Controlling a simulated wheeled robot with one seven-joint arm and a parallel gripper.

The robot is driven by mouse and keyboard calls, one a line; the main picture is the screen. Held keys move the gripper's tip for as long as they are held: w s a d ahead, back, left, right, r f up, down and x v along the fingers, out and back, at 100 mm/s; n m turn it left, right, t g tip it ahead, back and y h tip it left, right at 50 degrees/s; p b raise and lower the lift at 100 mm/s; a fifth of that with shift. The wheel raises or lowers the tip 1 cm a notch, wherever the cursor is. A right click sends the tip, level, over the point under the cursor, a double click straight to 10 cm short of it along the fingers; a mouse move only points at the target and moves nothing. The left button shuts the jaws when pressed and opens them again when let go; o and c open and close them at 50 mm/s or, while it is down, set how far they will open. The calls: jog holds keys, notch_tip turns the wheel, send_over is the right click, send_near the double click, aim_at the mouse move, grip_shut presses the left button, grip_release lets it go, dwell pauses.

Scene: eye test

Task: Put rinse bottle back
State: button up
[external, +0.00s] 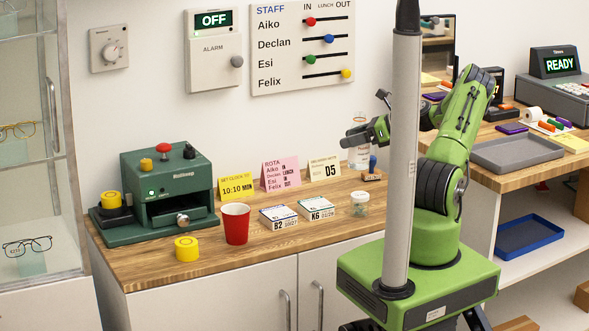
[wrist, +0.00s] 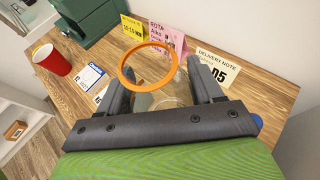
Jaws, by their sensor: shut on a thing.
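The rinse bottle (external: 359,156) looks like a clear vessel with an orange ring at its top. It stands out near the back of the wooden counter in the external view. In the wrist view its orange rim (wrist: 122,73) and clear body (wrist: 165,98) lie between the fingers. My gripper (external: 352,138) is shut on it; it also shows in the wrist view (wrist: 163,92). The bottle looks about upright in the external view. I cannot tell whether its base touches the counter (external: 150,272). The grey post hides part of my arm.
A blue-handled stamp (external: 372,171) and a small jar (external: 360,204) are close by. Folded cards (external: 325,169) stand left of the bottle. A red cup (external: 236,224), flat cards (external: 316,208) and a green machine (external: 160,190) are further left. A grey tray (external: 515,152) lies on the right counter.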

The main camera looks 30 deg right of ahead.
aim_at(352, 166)
notch_tip(352, 166, down, 8)
jog(key=shift+f+b, duration=0.2)
jog(key=shift+b, duration=0.9)
jog(key=shift+f, duration=0.1)
jog(key=o, duration=1.1)
jog(key=shift+o, duration=0.2)
jog(key=p+v, duration=0.3)
jog(key=v, duration=0.9)
